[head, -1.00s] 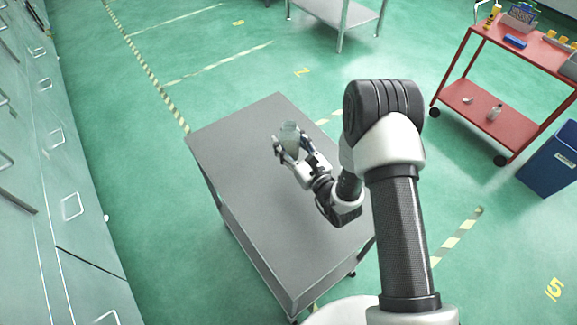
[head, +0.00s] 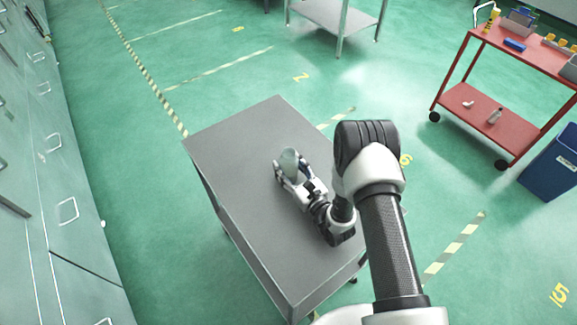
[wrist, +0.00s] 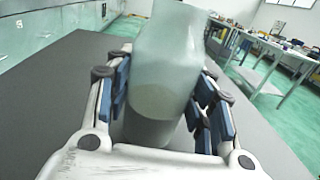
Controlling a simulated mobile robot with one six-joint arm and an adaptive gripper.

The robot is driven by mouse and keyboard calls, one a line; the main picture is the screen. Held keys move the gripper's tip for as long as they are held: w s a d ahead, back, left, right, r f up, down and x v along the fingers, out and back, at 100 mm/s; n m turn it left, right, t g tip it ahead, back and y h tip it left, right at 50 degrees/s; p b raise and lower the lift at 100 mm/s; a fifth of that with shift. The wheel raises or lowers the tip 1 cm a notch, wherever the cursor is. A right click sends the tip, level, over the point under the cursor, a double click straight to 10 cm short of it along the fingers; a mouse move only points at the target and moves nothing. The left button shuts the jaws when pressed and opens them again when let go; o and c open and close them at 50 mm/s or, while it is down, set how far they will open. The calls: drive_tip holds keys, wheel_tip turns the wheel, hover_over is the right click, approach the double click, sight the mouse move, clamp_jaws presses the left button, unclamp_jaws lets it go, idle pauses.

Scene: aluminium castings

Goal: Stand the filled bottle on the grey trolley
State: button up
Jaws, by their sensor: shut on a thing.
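The bottle (head: 289,160) is pale, greenish and translucent, and stands about upright between the fingers of my gripper (head: 291,172). In the wrist view the bottle (wrist: 168,70) fills the middle, with a darker filling in its lower part. The blue pads of my gripper (wrist: 165,108) are at both its sides, shut on it. The grey trolley (head: 235,150) lies under my gripper, with a flat, bare top. The bottle is over the trolley's top; its base is hidden by the gripper, so I cannot tell whether it touches.
A red trolley (head: 486,118) with several small items stands at the right, beside a blue bin (head: 552,165). A metal table (head: 335,18) stands at the back. Pale green cabinets (head: 50,180) line the left. The grey trolley's top is otherwise clear.

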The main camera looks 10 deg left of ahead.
drive_tip(key=shift+f, duration=0.15)
drive_tip(key=o, duration=1.3)
